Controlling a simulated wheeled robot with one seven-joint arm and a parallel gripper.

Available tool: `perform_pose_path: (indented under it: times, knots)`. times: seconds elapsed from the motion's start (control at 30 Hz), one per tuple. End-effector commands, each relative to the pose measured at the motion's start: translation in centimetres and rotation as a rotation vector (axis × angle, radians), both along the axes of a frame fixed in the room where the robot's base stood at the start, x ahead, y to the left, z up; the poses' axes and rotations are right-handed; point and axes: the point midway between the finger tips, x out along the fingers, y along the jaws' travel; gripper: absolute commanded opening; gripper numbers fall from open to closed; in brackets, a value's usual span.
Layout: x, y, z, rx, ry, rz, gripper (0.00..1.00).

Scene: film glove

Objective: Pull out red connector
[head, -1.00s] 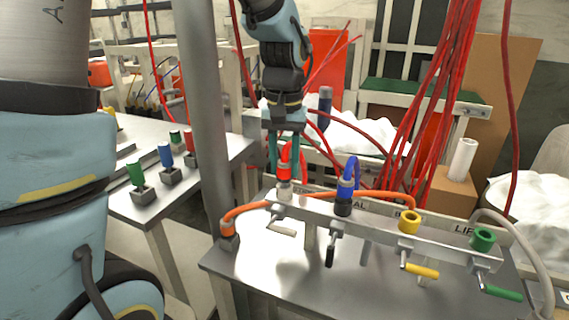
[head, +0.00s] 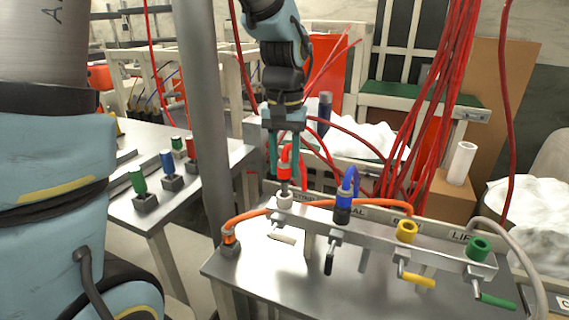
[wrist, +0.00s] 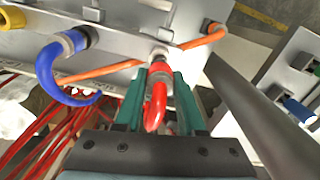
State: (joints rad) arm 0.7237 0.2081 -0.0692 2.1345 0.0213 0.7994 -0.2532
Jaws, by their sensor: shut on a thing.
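The red connector (head: 285,172) hangs over the white socket (head: 284,202) at the left end of the metal panel (head: 370,225). A grey pin shows between its red body and the socket. I cannot tell whether the pin's tip is clear of the socket. My gripper (head: 285,165) is shut on the connector from above, with one teal finger on each side. In the wrist view the red connector's curved cable (wrist: 155,107) runs between the fingers, and the white socket (wrist: 160,52) lies just beyond them.
A blue connector (head: 347,185) with a looped cable stands close to the right. Yellow (head: 407,230) and green (head: 479,248) sockets follow along the panel. An orange cable (head: 262,211) crosses near the red one. Red cables hang behind. A grey post (head: 205,130) stands left of my gripper.

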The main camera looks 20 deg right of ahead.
Motion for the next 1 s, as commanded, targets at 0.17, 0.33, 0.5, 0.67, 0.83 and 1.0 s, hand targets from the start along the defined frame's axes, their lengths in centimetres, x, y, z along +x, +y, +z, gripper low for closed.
perform_pose_path:
  times: [0.17, 0.33, 0.5, 0.67, 0.83, 1.0]
  knots:
    - [0.0, 0.0, 0.9, 0.000, 0.000, 0.000, 0.00]
    - [0.0, 0.0, 1.5, -0.001, -0.001, 0.000, 0.00]
    - [0.0, 0.0, 2.0, -0.001, -0.001, 0.000, 0.00]
    - [0.0, 0.0, 2.0, 0.000, 0.000, 0.000, 0.00]
    - [0.0, 0.0, 2.1, 0.000, 0.000, 0.000, 0.00]
    - [0.0, 0.0, 2.9, -0.001, -0.001, 0.000, 0.00]
